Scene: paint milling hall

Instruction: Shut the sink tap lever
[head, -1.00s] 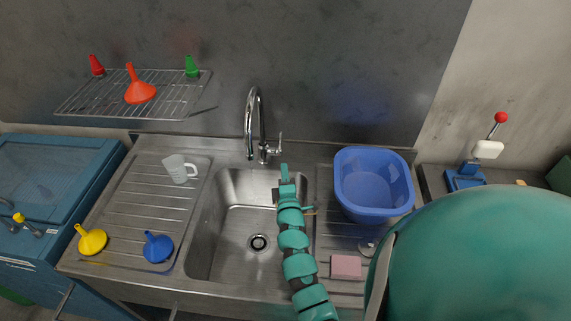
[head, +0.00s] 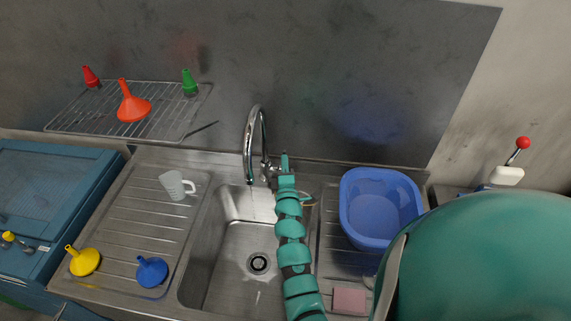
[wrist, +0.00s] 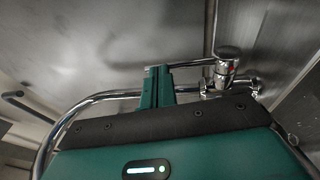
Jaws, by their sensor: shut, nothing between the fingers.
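The chrome sink tap (head: 256,135) stands at the back edge of the steel sink (head: 235,265), its curved spout over the basin. A faint pale streak below the spout looks like running water. In the wrist view, the tap body (wrist: 228,68) with a red mark is right of my fingers, and its thin lever (wrist: 192,63) reaches left to beside my fingertips. Whether they touch I cannot tell. My gripper (head: 285,158) is shut and empty, just right of the tap, and covers most of the lever in the head view. My gripper also shows in the wrist view (wrist: 157,72).
A blue basin (head: 380,207) stands right of the sink, with a pink sponge (head: 348,301) in front. A clear jug (head: 176,185), a yellow funnel (head: 84,262) and a blue funnel (head: 152,271) stand on the left drainer. A wire shelf (head: 160,125) hangs above.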

